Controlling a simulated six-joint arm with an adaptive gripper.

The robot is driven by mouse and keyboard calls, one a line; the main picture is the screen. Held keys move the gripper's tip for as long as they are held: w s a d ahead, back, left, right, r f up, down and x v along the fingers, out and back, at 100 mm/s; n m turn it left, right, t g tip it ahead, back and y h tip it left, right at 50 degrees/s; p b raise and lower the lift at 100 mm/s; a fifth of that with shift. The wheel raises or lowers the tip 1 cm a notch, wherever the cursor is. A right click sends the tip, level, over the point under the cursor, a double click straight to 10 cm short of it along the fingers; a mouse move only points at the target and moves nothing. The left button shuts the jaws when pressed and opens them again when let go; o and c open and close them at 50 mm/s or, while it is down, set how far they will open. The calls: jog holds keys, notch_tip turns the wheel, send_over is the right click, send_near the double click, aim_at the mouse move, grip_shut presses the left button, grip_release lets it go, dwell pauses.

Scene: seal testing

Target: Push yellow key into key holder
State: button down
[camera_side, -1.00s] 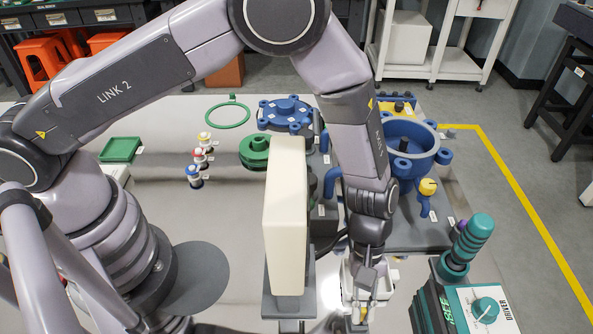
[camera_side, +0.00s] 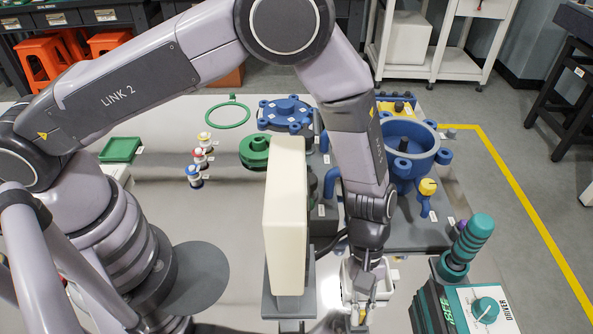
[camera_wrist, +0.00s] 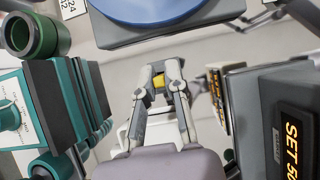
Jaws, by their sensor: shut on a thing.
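My gripper (camera_side: 361,314) points down near the front edge of the table in the side view, between the tall cream panel and the teal device. In the wrist view my gripper (camera_wrist: 160,72) is shut on the yellow key (camera_wrist: 159,83), which shows as a small yellow block between the fingers. A small yellow patch of the key (camera_side: 362,313) shows at the fingertips in the side view. I cannot make out the key holder clearly; the fingers and wrist cover much of the spot below.
A tall cream panel (camera_side: 285,215) stands close left of my forearm. A teal device with a knob (camera_side: 485,309) stands close on the right. A blue pot-shaped housing (camera_side: 408,150) and a yellow-topped valve (camera_side: 427,187) are behind. A white bin (camera_side: 350,285) is beside the gripper.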

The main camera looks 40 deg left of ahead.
jog(key=shift+f, duration=0.8)
dwell(0.7)
jog(key=c, duration=1.1)
grip_release()
jog(key=shift+r, duration=4.5)
jog(key=shift+r, duration=0.1)
